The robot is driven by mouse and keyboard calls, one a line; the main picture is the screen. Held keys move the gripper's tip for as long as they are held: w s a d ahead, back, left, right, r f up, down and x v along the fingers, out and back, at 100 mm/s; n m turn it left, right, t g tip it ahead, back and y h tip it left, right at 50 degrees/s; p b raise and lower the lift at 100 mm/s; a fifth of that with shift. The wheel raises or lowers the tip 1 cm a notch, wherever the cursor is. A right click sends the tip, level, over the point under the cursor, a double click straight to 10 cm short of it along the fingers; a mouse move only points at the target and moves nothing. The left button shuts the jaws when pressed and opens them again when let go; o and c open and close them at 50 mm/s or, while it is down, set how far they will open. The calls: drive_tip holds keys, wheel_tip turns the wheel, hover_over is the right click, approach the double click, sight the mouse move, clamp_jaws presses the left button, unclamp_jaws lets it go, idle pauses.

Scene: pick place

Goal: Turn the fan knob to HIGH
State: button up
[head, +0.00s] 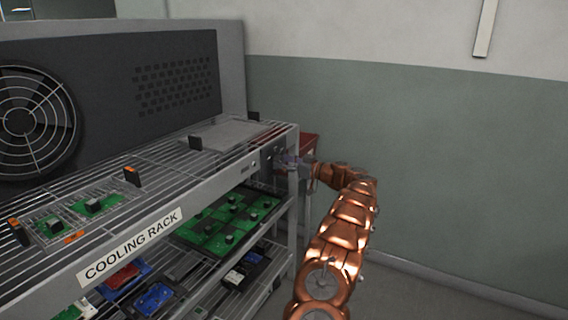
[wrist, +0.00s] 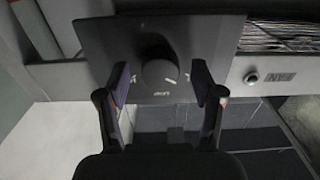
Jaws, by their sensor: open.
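The fan knob (wrist: 160,75) is a dark round dial on a black panel (wrist: 110,40) in the wrist view. A small white mark sits just right of it, and small lettering below it is too blurred to read. My gripper (wrist: 161,66) is open, with one finger on each side of the knob and gaps showing. I cannot tell how deep the fingertips reach. In the head view my gripper (head: 291,161) is at the right end of the cooling rack's front and hides the knob. The large round fan (head: 36,120) is at the far left.
The cooling rack (head: 215,178) carries several circuit boards on its shelves, including green ones (head: 225,222). A round metal button (wrist: 251,77) and a small label plate (wrist: 281,77) sit right of the panel in the wrist view. A green-grey wall (head: 450,170) stands behind my arm.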

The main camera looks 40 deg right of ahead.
drive_tip(key=shift+c, duration=0.3)
drive_tip(key=c, duration=1.1)
